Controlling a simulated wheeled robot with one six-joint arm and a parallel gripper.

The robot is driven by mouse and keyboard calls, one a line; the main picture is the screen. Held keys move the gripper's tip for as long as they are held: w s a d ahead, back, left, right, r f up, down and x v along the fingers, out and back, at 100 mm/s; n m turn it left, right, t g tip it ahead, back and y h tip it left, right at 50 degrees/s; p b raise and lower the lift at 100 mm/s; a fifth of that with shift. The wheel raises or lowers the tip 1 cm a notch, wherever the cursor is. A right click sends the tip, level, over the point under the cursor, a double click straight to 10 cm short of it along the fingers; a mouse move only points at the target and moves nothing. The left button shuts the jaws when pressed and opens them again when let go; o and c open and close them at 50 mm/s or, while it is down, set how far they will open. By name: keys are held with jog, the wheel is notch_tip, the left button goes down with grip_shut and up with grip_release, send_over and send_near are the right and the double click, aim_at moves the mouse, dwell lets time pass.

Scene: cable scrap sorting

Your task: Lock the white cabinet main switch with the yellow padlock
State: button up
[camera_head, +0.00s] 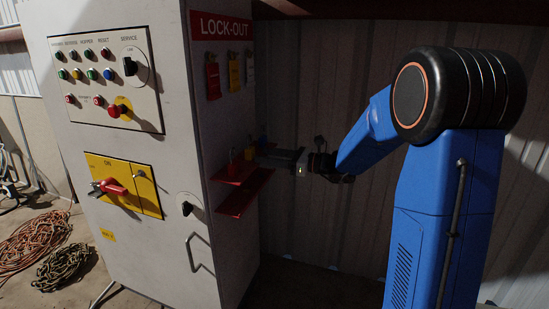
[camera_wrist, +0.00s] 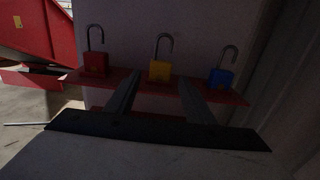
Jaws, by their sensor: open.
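The white cabinet (camera_head: 130,200) stands at the left in the head view. Its main switch (camera_head: 114,187), a red handle on a yellow plate, sits low on the front under an "ON" label. The yellow padlock (camera_wrist: 159,71) stands upright on a red shelf (camera_wrist: 210,94) between two other padlocks, its shackle raised open. In the head view it is small and dim on the cabinet's side shelf (camera_head: 238,175). My gripper (camera_wrist: 158,88) is open. Its two fingers point at the yellow padlock, one toward each side of it. I cannot tell whether they touch it.
A red padlock (camera_wrist: 95,64) stands left of the yellow one and a blue padlock (camera_wrist: 221,77) right. A lower red shelf (camera_head: 243,197) lies beneath. Tags hang under the LOCK-OUT sign (camera_head: 221,27). Orange cable (camera_head: 35,238) and dark cable (camera_head: 62,265) lie on the floor.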

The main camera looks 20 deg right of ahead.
aim_at(253, 153)
jog(key=shift+x, duration=2.45)
jog(key=c, duration=0.8)
jog(key=shift+c, duration=0.2)
jog(key=shift+r, duration=0.1)
jog(key=shift+r, duration=1.2)
jog(key=v, duration=0.8)
